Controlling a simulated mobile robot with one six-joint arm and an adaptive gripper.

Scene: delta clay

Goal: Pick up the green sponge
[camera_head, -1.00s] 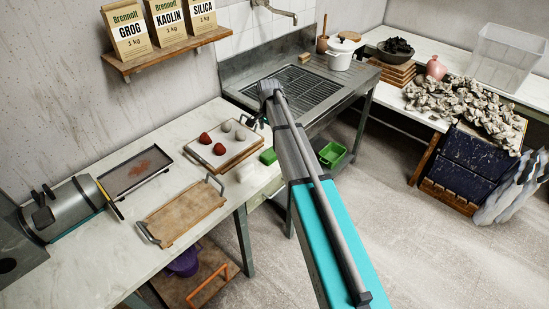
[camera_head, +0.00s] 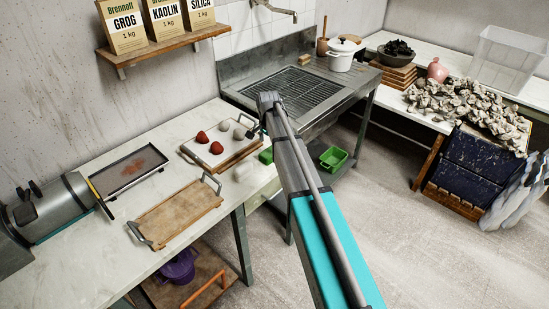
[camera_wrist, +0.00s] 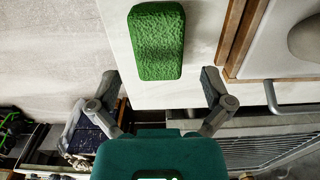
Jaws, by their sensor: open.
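The green sponge (camera_wrist: 157,42) lies on the pale tabletop close to its edge in the wrist view. In the head view the sponge (camera_head: 266,156) is a small green patch beside the tray of balls, partly hidden by my arm. My gripper (camera_wrist: 160,90) is open and empty in the wrist view, its two fingers apart with the sponge ahead of and between their lines. The fingers do not touch the sponge. In the head view the gripper's fingers are mostly hidden behind my arm.
A wood-edged tray (camera_head: 228,161) with red and grey balls stands next to the sponge. A handled wooden board (camera_head: 180,212) lies in front. A metal sink (camera_head: 297,88) is behind. A green bin (camera_head: 333,158) sits below, right.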

